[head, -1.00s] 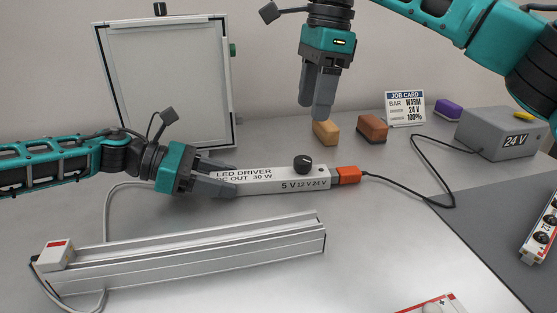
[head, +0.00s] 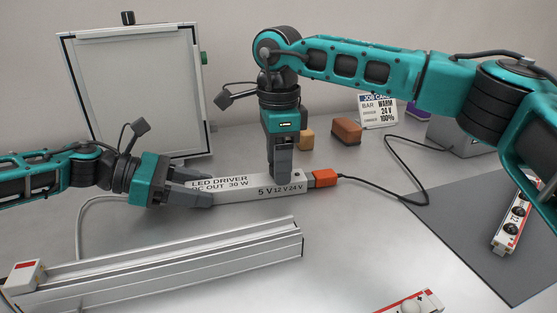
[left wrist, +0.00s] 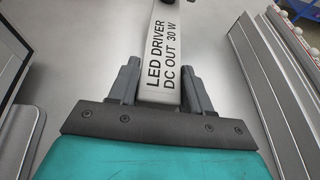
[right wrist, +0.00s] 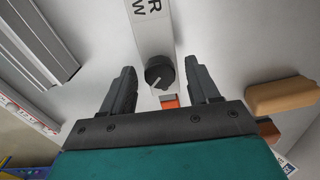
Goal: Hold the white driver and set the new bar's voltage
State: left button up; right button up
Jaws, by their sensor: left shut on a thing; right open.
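The white driver (head: 240,187), printed "LED DRIVER" and "5 V 12 V 24 V", lies on the grey table. My left gripper (head: 194,187) is shut on its left end; the left wrist view shows the driver (left wrist: 168,60) between both fingers. My right gripper (head: 279,172) points down at the driver's right part, open. In the right wrist view, the black knob (right wrist: 160,72) with a white pointer line sits between the open fingers, apart from both. The head view hides the knob behind the right gripper. A long aluminium bar (head: 170,262) lies in front.
An orange plug (head: 325,178) at the driver's right end has a black cable running right. Brown (head: 346,131) and tan (head: 307,139) blocks stand behind. A framed white panel (head: 135,95) stands at back left. A dark grey mat (head: 450,200) lies right.

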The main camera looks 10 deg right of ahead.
jog(key=shift+f, duration=0.15)
jog(key=c, duration=1)
jog(key=shift+c, duration=0.2)
jog(key=m, duration=0.4)
jog(key=shift+m, duration=2.3)
